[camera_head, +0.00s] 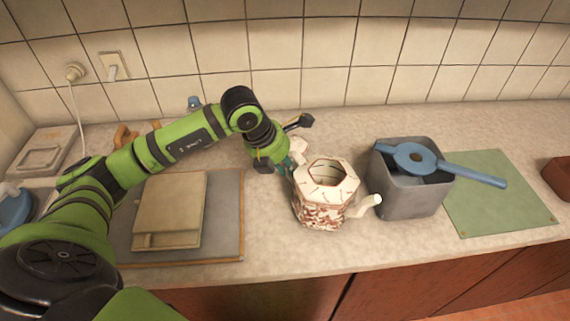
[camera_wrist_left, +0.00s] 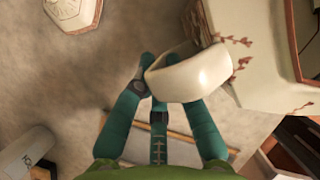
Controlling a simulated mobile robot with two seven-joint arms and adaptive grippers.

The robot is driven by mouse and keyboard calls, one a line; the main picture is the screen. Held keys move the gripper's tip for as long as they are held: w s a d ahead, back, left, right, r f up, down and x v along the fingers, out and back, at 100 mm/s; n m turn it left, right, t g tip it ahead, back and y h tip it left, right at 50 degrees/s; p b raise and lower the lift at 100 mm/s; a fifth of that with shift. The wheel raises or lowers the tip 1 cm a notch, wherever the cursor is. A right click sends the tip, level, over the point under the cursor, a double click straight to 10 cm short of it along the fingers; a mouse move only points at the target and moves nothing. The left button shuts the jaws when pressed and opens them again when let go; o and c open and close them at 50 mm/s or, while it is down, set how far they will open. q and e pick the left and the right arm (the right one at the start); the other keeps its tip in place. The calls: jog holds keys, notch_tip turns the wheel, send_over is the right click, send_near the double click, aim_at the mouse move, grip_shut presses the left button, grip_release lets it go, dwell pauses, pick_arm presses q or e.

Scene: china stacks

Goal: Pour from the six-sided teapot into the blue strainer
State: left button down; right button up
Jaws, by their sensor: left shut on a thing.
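The six-sided teapot (camera_head: 322,211) is white with reddish-brown patterning and an open top. It looks roughly upright, its spout pointing right toward the grey bin. I cannot tell whether its base touches the counter. The blue strainer (camera_head: 416,157) lies across the top of the grey square bin (camera_head: 408,200), its long handle reaching out to the right. My left gripper (camera_head: 288,165) is at the teapot's left side. In the left wrist view its teal fingers (camera_wrist_left: 172,92) are shut on the white handle (camera_wrist_left: 190,75), beside the teapot body (camera_wrist_left: 265,50). My right gripper is not in view.
A green mat (camera_head: 500,215) lies right of the bin, with a brown object (camera_head: 560,176) beyond it. A beige box (camera_head: 170,208) lies on a board (camera_head: 226,225) at left. A white lid-like piece (camera_wrist_left: 75,12) shows in the wrist view. A tiled wall (camera_head: 330,60) bounds the back.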

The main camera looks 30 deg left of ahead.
pick_arm(q)
jog(key=shift+f, duration=0.1)
jog(key=c, duration=1.2)
grip_release()
jog(key=shift+s+f, duration=0.1)
jog(key=v, duration=1.2)
jog(key=shift+r, duration=0.3)
